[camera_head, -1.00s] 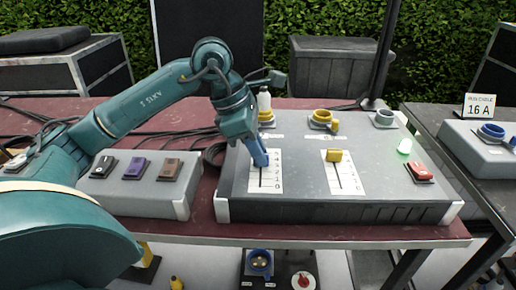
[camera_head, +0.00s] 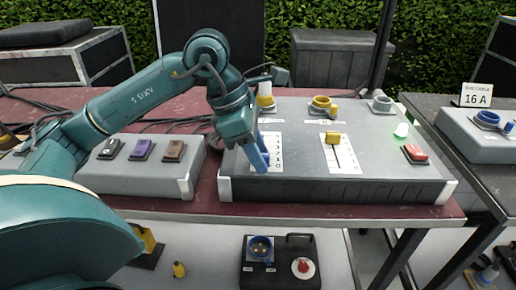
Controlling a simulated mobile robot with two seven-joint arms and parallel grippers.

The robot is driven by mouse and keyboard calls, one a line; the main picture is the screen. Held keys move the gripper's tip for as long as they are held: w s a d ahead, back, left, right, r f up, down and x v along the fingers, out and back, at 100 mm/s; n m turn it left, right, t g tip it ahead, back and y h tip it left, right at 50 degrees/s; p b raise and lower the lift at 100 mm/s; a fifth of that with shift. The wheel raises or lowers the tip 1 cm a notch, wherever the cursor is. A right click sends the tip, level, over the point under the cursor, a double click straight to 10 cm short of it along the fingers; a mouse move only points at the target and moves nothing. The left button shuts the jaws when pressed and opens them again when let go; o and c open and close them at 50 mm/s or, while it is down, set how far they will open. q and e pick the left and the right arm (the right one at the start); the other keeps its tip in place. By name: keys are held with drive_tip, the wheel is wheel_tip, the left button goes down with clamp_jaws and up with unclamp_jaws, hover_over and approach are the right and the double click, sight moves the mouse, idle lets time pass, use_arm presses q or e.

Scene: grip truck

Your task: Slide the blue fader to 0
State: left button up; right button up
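The blue fader's white scale strip (camera_head: 274,139) lies on the left of the grey sloped console (camera_head: 300,154). Its numbers run down to 0 at the near end. My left gripper (camera_head: 260,167) reaches down from above onto this strip, with its blue fingertips low, near the 0 end. The fingers cover the slot, and I cannot separate the blue fader knob from the blue fingers. Whether they are shut on it cannot be told. My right gripper is not in view.
A yellow fader (camera_head: 333,138) sits on a second strip to the right. A grey box (camera_head: 140,172) with several rocker switches stands left.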

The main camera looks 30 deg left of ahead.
use_arm(q)
drive_tip(key=shift+o, duration=0.2)
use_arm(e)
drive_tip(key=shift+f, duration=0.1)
use_arm(q)
drive_tip(key=shift+a+r, duration=0.1)
drive_tip(key=shift+r, duration=0.15)
drive_tip(key=p+v, duration=0.2)
drive_tip(key=v, duration=1)
drive_tip(key=shift+a+r, duration=0.15)
drive_tip(key=shift+r, duration=0.15)
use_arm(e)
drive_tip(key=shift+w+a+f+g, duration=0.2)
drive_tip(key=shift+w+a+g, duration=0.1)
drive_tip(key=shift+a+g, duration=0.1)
use_arm(q)
drive_tip(key=shift+s, duration=0.15)
